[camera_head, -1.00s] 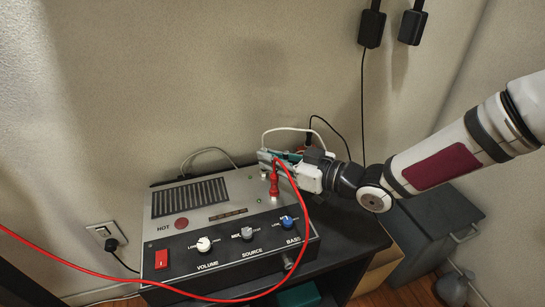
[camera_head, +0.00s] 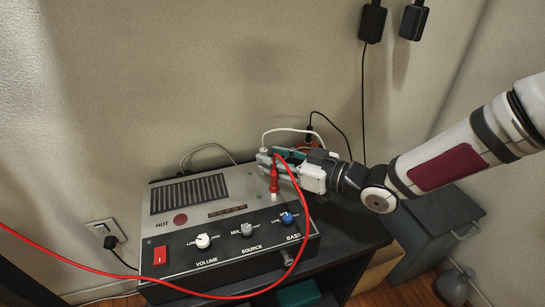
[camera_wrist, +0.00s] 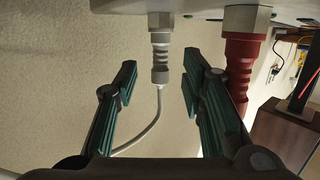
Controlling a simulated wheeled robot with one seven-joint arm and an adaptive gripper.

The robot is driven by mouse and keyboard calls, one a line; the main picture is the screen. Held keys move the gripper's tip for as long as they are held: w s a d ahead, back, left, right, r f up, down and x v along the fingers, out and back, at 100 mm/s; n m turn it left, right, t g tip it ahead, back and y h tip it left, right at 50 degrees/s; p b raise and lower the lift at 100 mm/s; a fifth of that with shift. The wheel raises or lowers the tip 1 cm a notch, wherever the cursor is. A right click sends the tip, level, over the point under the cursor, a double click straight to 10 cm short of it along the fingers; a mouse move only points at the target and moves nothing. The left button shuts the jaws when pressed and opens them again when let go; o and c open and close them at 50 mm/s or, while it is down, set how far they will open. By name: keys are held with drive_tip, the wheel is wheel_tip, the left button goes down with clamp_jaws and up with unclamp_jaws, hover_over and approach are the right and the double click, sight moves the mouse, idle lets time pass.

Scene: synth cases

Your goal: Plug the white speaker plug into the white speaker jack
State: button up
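The white speaker plug (camera_wrist: 160,62) is a pale grey ribbed plug with a grey cable in the wrist view. It meets a white hexagonal jack collar (camera_wrist: 160,21) with no clear gap. My gripper (camera_wrist: 158,85) is open, its green-padded fingers on either side of the plug's cable end, not pressing on it. In the head view my gripper (camera_head: 276,160) is at the amplifier's back right corner, and its fingers largely hide the white plug there. A red plug (camera_head: 274,181) stands upright on the amplifier top (camera_head: 228,193), in front of my fingers.
The red plug (camera_wrist: 241,60) is close behind my right finger in the wrist view. Its red cable (camera_head: 307,225) loops over the amplifier front. A white cable (camera_head: 288,130) arches behind my gripper. The wall is close behind; black adapters (camera_head: 372,24) hang above.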

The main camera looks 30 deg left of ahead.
drive_tip(key=d+r, duration=0.2)
drive_tip(key=d, duration=0.9)
drive_tip(key=shift+s, duration=0.35)
drive_tip(key=shift+w+f, duration=0.1)
